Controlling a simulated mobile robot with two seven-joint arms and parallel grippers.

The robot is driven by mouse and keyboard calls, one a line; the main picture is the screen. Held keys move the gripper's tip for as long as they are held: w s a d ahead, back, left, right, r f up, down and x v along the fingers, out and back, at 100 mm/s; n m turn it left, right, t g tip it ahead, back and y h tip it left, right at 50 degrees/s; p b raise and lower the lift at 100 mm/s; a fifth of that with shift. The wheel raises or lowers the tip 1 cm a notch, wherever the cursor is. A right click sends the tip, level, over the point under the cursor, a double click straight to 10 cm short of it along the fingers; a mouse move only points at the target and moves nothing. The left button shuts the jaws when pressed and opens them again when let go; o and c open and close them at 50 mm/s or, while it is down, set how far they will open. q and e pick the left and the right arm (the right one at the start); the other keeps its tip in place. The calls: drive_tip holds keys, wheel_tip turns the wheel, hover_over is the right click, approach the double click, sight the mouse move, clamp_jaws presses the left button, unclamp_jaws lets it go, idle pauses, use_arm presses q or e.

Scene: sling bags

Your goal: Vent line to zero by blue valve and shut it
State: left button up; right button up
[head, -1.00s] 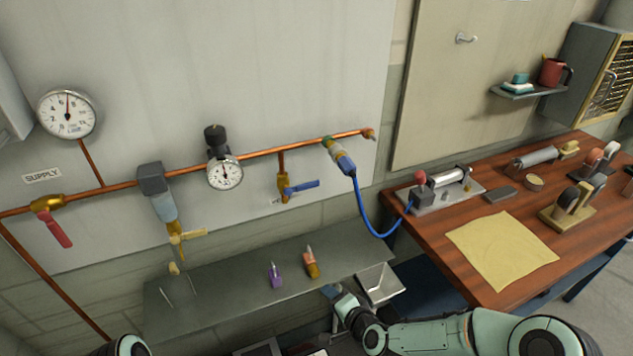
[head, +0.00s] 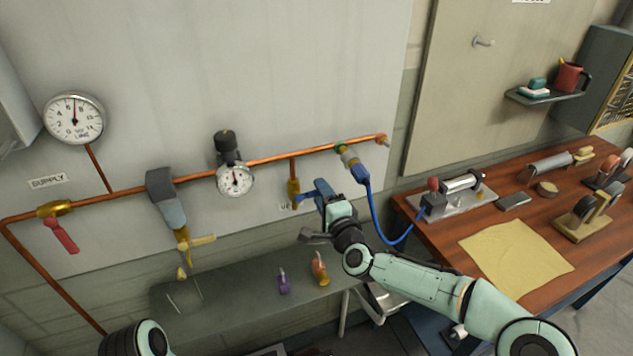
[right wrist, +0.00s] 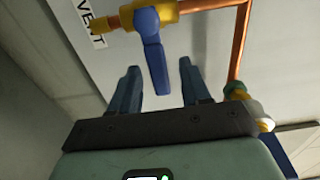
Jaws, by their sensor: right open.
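The blue valve handle (right wrist: 152,62) sits on a brass valve body (right wrist: 168,10) beside the VENT label in the right wrist view. In the head view the brass vent valve (head: 293,188) is on a short drop below the copper pipe, and my gripper partly hides its handle. My right gripper (head: 311,212) is open at the handle. In the right wrist view its fingers (right wrist: 158,76) stand on either side of the handle's end, with gaps showing. The line gauge (head: 74,118) needle points nearly straight up, well off zero. My left gripper is out of view.
The red supply valve handle (head: 62,236), a filter (head: 172,212) and a regulator gauge (head: 235,181) are along the pipe to the left. A blue hose (head: 378,220) hangs close right of my gripper.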

drive_tip(key=p+x, duration=0.1)
drive_tip(key=x, duration=0.2)
drive_tip(key=shift+w+a, duration=0.2)
drive_tip(key=shift+w, duration=0.15)
clamp_jaws()
